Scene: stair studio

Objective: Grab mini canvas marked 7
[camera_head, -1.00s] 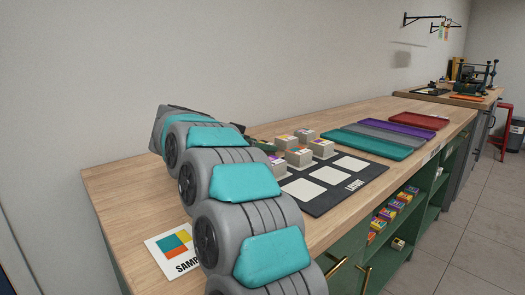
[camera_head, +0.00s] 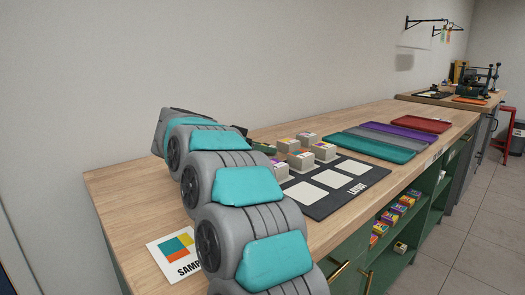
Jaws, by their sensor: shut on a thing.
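Several small block-like mini canvases with coloured tops, such as one at the back (camera_head: 308,138) and one at the right (camera_head: 323,151), stand on the wooden bench around the far side of a black layout mat (camera_head: 322,209). Another mini canvas (camera_head: 280,171) is partly covered by my arm. Their markings are too small to read, so I cannot tell which one is marked 7. My grey and teal arm reaches over the bench's left part. Its links hide my gripper and whatever is between its jaws.
A sample card (camera_head: 171,262) lies at the bench's front left. Teal (camera_head: 372,148), grey, purple and red (camera_head: 422,124) trays lie to the right on the bench (camera_head: 130,200). Green shelves below hold several coloured boxes (camera_head: 391,215). The mat's near white squares (camera_head: 304,192) are bare.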

